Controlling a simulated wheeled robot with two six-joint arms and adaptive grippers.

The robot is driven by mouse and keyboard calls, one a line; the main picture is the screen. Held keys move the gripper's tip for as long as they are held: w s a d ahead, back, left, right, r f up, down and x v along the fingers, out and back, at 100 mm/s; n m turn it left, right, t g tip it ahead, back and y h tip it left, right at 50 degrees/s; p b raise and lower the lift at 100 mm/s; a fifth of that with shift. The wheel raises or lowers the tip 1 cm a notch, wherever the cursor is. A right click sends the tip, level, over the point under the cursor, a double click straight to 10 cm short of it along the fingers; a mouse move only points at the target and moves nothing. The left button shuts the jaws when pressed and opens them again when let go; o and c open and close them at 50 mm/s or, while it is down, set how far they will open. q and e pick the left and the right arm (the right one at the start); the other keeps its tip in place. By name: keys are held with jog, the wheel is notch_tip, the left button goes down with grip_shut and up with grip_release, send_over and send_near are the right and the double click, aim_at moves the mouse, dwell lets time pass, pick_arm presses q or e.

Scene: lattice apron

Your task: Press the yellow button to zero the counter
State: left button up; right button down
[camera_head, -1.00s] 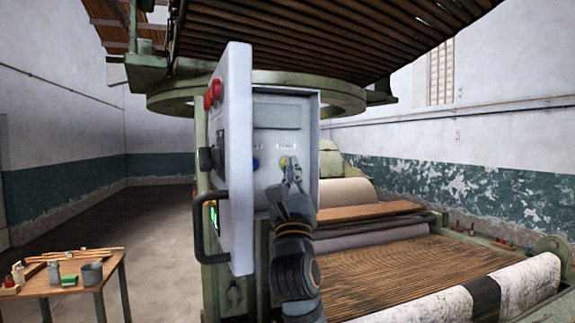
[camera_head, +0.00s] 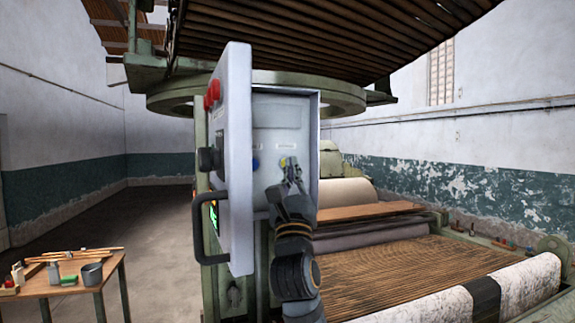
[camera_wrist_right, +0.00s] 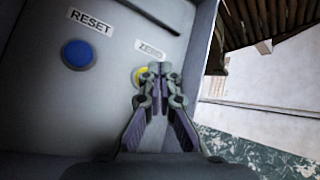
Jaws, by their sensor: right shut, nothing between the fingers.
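The yellow button (camera_wrist_right: 140,76) shows partly in the right wrist view, under a label that appears to read ZERO (camera_wrist_right: 149,50). A sliver of the yellow button also shows in the head view (camera_head: 283,162). My right gripper (camera_head: 290,165) is shut and empty, with its fingertips (camera_wrist_right: 160,72) at the yellow button and covering much of it. I cannot tell whether the tips touch it. A blue button (camera_wrist_right: 78,54) under a RESET label sits to its left. The left gripper is not in view.
The buttons are inside an open cabinet (camera_head: 280,100). A loom-like machine (camera_head: 400,270) lies at right, a small wooden table (camera_head: 70,283) at lower left.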

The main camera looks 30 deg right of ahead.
jog(key=shift+w, duration=0.2)
jog(key=shift+w+d, duration=0.1)
jog(key=shift+w, duration=0.1)
jog(key=shift+w+d+r, duration=0.1)
jog(key=shift+w, duration=0.4)
dwell(0.8)
jog(key=shift+s, duration=0.1)
jog(key=shift+s+a+p, duration=0.2)
jog(key=shift+s+p, duration=0.35)
jog(key=shift+s, duration=0.25)
jog(key=s, duration=0.2)
jog(key=s+a+p, duration=0.1)
jog(key=s, duration=0.1)
jog(key=shift+s+a, duration=0.1)
jog(key=shift+s, duration=0.3)
